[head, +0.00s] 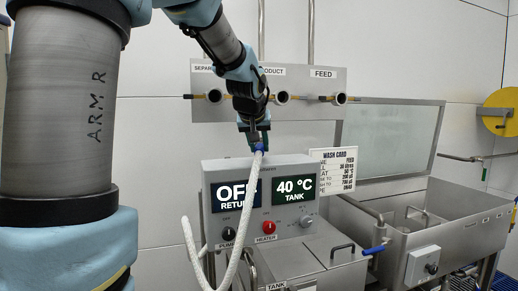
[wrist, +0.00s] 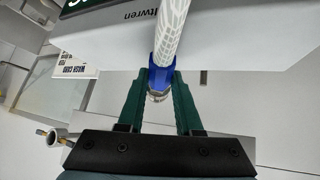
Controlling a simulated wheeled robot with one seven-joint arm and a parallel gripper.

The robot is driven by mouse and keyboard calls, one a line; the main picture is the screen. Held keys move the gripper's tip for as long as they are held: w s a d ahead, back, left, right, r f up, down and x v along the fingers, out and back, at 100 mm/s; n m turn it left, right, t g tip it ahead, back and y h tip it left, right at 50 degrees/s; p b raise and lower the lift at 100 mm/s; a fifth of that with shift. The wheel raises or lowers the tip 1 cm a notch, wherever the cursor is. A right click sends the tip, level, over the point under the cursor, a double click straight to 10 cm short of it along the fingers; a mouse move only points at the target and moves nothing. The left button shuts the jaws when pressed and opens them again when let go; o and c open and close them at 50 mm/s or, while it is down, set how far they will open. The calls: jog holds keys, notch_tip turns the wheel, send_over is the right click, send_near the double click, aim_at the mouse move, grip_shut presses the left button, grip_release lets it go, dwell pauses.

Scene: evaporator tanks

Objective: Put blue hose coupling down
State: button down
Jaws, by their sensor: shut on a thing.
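The blue hose coupling (wrist: 163,69) is on the end of a white braided hose (wrist: 172,28). My gripper (wrist: 160,88) is shut on the coupling, with one green finger on each side of it in the wrist view. In the head view the coupling (head: 259,147) is held above the top edge of the control box (head: 262,171). The hose (head: 243,228) hangs from it in front of the box, and a loop of it rises at the left. The fingers are partly hidden by the arm in the head view.
Behind are three pipe ports labelled SEPARATOR, PRODUCT and FEED on a steel panel (head: 300,110). The box reads OFF RETURN and 40 °C TANK. A wash card (head: 335,170) stands beside it. A lidded tank (head: 320,262) is below and a sink (head: 445,215) is at the right.

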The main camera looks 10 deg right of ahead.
jog(key=shift+f, duration=0.6)
jog(key=c, duration=0.6)
grip_release()
jog(key=shift+f, duration=0.15)
jog(key=shift+r, duration=0.2)
jog(key=b+v, duration=0.2)
jog(key=v, duration=1)
jog(key=shift+f, duration=0.1)
jog(key=shift+s+a, duration=0.1)
jog(key=shift+s, duration=0.05)
